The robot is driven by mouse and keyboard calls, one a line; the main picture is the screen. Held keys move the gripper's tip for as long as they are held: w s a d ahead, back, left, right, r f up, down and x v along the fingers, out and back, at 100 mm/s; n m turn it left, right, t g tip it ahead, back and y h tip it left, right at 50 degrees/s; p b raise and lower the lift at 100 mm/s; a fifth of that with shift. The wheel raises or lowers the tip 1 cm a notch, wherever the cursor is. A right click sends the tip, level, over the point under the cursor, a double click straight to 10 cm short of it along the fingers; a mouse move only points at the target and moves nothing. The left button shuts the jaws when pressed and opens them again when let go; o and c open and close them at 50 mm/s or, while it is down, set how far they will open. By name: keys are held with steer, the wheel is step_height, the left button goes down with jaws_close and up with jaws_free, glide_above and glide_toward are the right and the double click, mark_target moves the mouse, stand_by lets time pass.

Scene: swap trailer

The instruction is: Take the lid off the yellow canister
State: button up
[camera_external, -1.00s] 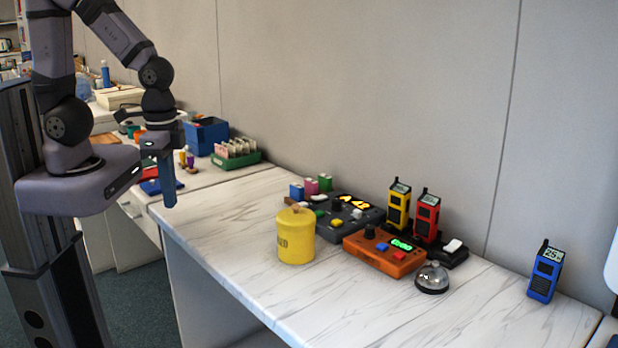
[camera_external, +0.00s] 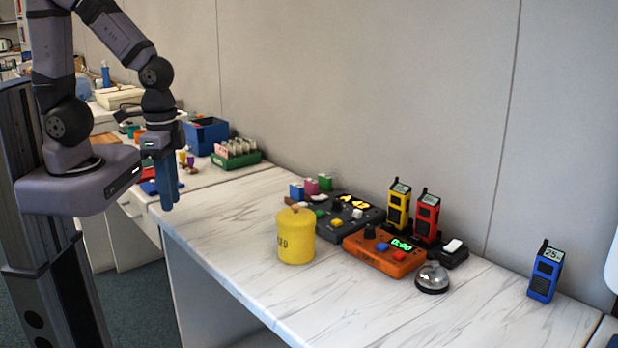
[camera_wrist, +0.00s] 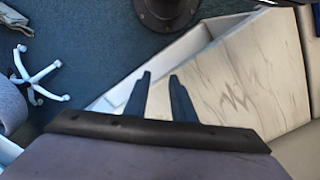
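The yellow canister (camera_external: 296,245) stands upright on the marble-patterned table, left of the orange timer box. Its yellow lid (camera_external: 297,214) is on top, with a small brown piece at its upper edge; I cannot tell if that is a knob or something behind. Dark lettering shows on its left side. My gripper (camera_external: 168,203) hangs fingers down over the table's left end, well left of the canister and apart from it. In the wrist view my gripper (camera_wrist: 160,75) has its two fingers apart with nothing between them. The canister is not in the wrist view.
Right of the canister are an orange timer box (camera_external: 384,255), a dark button panel (camera_external: 345,216), yellow (camera_external: 398,208) and red (camera_external: 426,218) radios, a bell (camera_external: 432,278) and a blue radio (camera_external: 545,272). A wall runs behind. The table between gripper and canister is clear.

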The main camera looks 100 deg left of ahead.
steer(key=o, duration=1.3)
